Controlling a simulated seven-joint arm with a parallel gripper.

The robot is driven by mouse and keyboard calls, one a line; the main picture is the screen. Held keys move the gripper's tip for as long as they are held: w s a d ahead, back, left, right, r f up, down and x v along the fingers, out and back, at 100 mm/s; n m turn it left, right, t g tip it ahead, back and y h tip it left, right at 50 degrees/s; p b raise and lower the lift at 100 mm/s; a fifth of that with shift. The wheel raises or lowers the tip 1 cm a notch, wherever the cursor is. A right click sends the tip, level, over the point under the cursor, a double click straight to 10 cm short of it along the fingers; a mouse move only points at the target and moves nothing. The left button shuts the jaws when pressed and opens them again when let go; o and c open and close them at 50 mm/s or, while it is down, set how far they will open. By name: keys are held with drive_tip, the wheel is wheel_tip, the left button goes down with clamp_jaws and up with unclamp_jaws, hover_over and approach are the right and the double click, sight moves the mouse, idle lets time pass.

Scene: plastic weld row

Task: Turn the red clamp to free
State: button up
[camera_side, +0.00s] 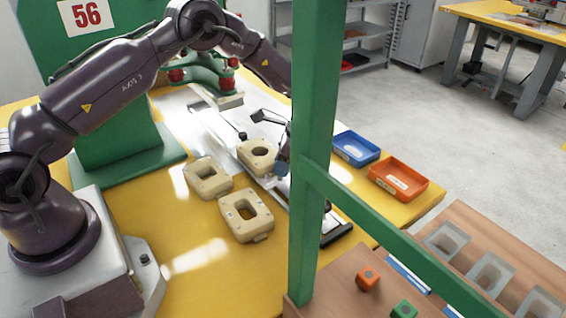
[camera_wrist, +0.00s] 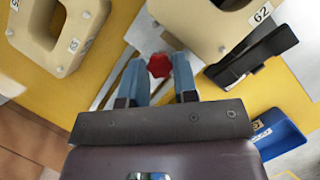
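The red clamp (camera_wrist: 159,65) shows in the wrist view as a small red knob over the light metal fixture, just ahead of and between my fingertips. My gripper (camera_wrist: 161,70) has its two blue fingers apart, with a visible gap on each side of the knob. I cannot tell how far the knob lies below the tips. In the side view a blue part of my gripper (camera_side: 281,166) shows at the left edge of the green post, beside a beige block. The post hides most of the gripper, and I cannot make out the red clamp there.
Beige blocks (camera_side: 246,214) with openings stand close by; one in the wrist view is labelled 62 (camera_wrist: 236,27). A black lever clamp (camera_wrist: 252,52) lies right of my fingers. Blue (camera_side: 357,148) and orange (camera_side: 399,179) trays sit on the yellow table beyond the green post (camera_side: 314,120).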

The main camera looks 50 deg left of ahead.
drive_tip(key=m, duration=0.3)
drive_tip(key=shift+t+y, duration=0.4)
drive_tip(key=o, duration=0.6)
drive_tip(key=shift+o, duration=0.2)
drive_tip(key=shift+d, duration=0.1)
drive_tip(key=v, duration=1.3)
